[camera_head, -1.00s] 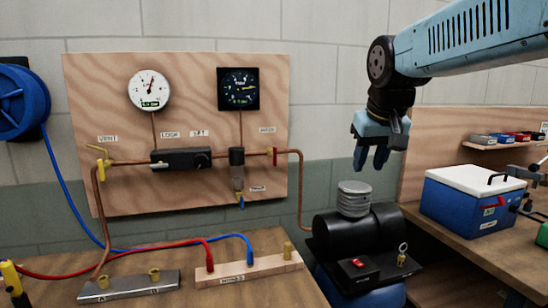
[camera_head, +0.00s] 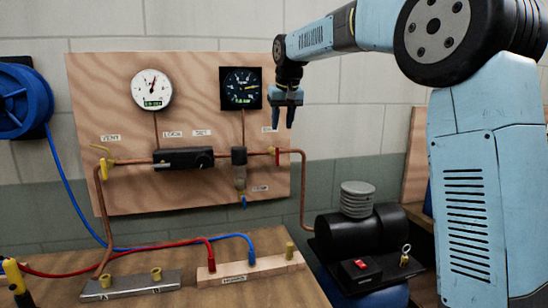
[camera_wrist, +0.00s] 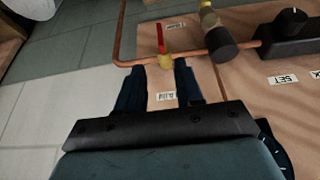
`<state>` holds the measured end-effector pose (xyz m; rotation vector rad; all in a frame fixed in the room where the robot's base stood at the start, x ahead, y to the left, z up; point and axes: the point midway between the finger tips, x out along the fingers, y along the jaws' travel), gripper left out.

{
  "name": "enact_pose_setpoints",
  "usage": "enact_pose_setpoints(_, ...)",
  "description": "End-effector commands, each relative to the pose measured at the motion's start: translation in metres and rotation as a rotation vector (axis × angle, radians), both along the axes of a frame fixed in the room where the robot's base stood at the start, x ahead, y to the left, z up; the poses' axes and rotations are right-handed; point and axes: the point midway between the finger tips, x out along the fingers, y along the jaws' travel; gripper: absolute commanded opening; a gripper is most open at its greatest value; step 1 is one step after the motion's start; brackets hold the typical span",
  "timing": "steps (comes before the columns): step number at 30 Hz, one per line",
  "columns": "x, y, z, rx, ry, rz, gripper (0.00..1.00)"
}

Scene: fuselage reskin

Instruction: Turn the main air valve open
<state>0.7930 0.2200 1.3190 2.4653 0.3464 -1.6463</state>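The main air valve shows as a small red lever (camera_head: 277,156) at the right end of the copper pipe on the plywood panel (camera_head: 210,195). In the wrist view the red lever (camera_wrist: 160,38) stands crosswise to the pipe, on a brass body (camera_wrist: 165,61). My gripper (camera_head: 282,119) is above the valve, in front of the panel's upper right edge, with fingers pointing down. In the wrist view my gripper (camera_wrist: 159,66) is open and empty; the fingertips lie on either side of the brass body in the picture. Contact cannot be told.
A black regulator (camera_head: 183,159) and a filter bowl (camera_head: 239,170) sit left of the valve. Two gauges (camera_head: 152,89) (camera_head: 241,88) hang above. The copper pipe (camera_head: 303,190) drops to a black compressor (camera_head: 358,232) at lower right. Hoses and a manifold (camera_head: 250,268) lie on the bench.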

Motion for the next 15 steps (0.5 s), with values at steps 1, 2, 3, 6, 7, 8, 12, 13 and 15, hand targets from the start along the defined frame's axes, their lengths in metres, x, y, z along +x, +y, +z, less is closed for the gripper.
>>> enact_pose_setpoints(1,0.003,0.002,-0.001,0.001,0.001,0.002,0.36)
enact_pose_setpoints(2,0.004,0.002,-0.002,0.001,0.002,0.002,0.36)
enact_pose_setpoints(3,0.005,0.003,-0.003,0.001,0.002,0.001,0.36)
enact_pose_setpoints(6,0.008,0.003,-0.010,0.001,0.003,0.000,0.36)
enact_pose_setpoints(7,0.009,0.003,-0.013,0.001,0.004,0.000,0.36)
enact_pose_setpoints(8,0.011,0.003,-0.017,0.001,0.004,0.000,0.36)
enact_pose_setpoints(12,0.019,0.005,-0.038,0.001,0.006,-0.001,0.36)
enact_pose_setpoints(13,0.021,0.005,-0.043,0.001,0.006,-0.001,0.36)
enact_pose_setpoints(15,0.025,0.007,-0.054,0.001,0.005,-0.001,0.36)
